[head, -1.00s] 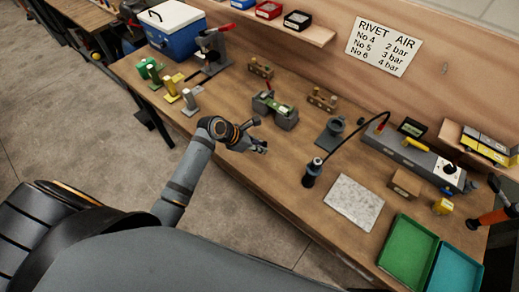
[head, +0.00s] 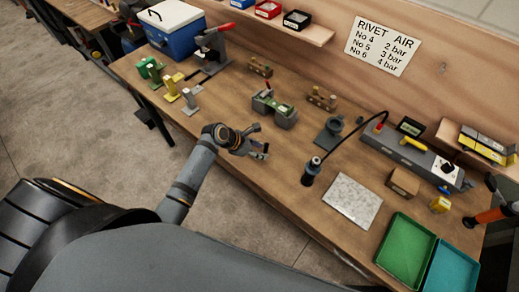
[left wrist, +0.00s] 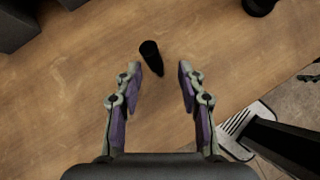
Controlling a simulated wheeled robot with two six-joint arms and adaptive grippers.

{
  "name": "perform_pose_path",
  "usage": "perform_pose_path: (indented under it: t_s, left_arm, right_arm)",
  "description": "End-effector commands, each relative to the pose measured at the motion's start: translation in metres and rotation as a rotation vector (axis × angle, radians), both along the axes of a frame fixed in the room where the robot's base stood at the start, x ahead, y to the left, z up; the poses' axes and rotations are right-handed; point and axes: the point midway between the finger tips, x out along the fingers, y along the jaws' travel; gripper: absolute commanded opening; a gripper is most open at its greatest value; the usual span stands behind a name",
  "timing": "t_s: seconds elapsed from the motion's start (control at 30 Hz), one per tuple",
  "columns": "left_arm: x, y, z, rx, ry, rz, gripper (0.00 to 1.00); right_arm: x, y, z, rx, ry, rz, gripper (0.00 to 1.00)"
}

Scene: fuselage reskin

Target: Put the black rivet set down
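My left gripper (head: 260,151) is over the front part of the bench, in front of the grey-green fixture. In the left wrist view its two fingers (left wrist: 160,75) are apart, with a clear gap between them. A small black cylinder (left wrist: 151,57), which looks like the black rivet set, is over the wooden bench top, just beyond and between the fingertips, nearer the left one. I see no finger touching it. I cannot tell if it stands on the wood. In the head view I cannot make it out near the gripper. My right gripper is not in view.
The grey-green fixture (head: 274,109) stands behind my left gripper. Green (head: 407,250) and teal trays lie farther right. Coloured stands (head: 171,86) are at the left.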

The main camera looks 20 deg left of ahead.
Motion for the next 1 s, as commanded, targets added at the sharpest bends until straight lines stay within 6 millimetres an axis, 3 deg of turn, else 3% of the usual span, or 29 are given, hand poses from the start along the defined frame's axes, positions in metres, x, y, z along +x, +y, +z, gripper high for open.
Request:
perform_pose_path:
  t_s: [0.27, 0.6, 0.8, 1.0]
  left_arm:
    - [-0.007, 0.011, 0.016, 0.005, -0.003, 0.000, 0.40]
    - [-0.041, 0.050, 0.077, 0.007, -0.001, -0.002, 0.40]
    - [-0.049, 0.058, 0.092, 0.002, 0.000, 0.000, 0.40]
    - [-0.050, 0.059, 0.095, 0.000, 0.001, -0.001, 0.40]
  right_arm:
    - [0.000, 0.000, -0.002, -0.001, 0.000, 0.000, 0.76]
    - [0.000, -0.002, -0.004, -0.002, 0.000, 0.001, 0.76]
    - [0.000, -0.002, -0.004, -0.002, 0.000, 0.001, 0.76]
    - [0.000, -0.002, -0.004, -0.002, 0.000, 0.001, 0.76]
